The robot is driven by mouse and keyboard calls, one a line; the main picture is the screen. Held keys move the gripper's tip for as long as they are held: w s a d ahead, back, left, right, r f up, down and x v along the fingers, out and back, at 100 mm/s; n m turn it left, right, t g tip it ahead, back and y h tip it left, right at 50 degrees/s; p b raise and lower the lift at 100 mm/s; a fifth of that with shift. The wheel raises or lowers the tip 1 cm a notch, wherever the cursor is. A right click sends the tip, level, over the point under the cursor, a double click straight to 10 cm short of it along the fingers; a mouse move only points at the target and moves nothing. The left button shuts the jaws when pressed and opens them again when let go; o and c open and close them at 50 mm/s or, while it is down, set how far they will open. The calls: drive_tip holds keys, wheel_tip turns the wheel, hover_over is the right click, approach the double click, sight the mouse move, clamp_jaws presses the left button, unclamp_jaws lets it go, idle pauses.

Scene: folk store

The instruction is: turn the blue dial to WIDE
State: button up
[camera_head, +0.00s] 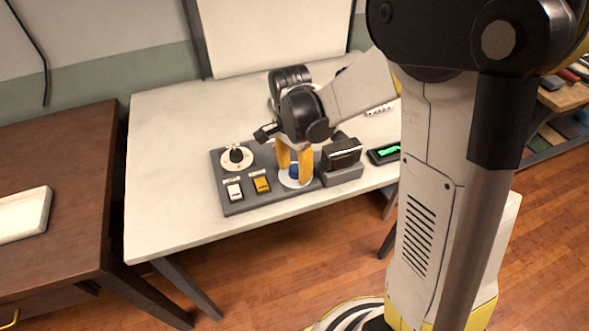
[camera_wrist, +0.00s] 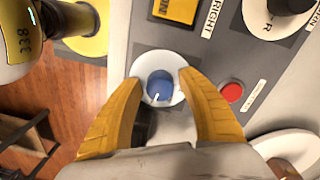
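The blue dial (camera_wrist: 160,86) sits on a round white plate on the grey control panel (camera_head: 238,204). A white pointer mark shows on its lower edge in the wrist view. In the head view the blue dial (camera_head: 294,172) shows between the fingers. My gripper (camera_wrist: 163,88) points down over the dial with its yellow fingers apart, one on each side; it also shows in the head view (camera_head: 294,168). A gap shows between the fingertips and the dial. Any WIDE label is not readable here.
The panel also has a black knob (camera_head: 236,156) on a white disc, a white switch (camera_head: 234,191), a yellow switch (camera_head: 262,185) and a red button (camera_wrist: 232,92). A dark box (camera_head: 342,158) and a green-screened device (camera_head: 384,153) stand close to the right. The white table's left side is clear.

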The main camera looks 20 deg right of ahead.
drive_tip(key=c, duration=0.8)
drive_tip(key=n, duration=0.4)
drive_tip(key=shift+s+n, duration=0.1)
drive_tip(key=shift+n, duration=0.3)
drive_tip(key=n, duration=0.5)
drive_tip(key=shift+n+p, duration=0.3)
drive_tip(key=n, duration=0.4)
drive_tip(key=shift+s+d+t, duration=0.1)
drive_tip(key=shift+t, duration=0.2)
drive_tip(key=n, duration=0.5)
drive_tip(key=shift+d, duration=0.1)
drive_tip(key=shift+n, duration=0.3)
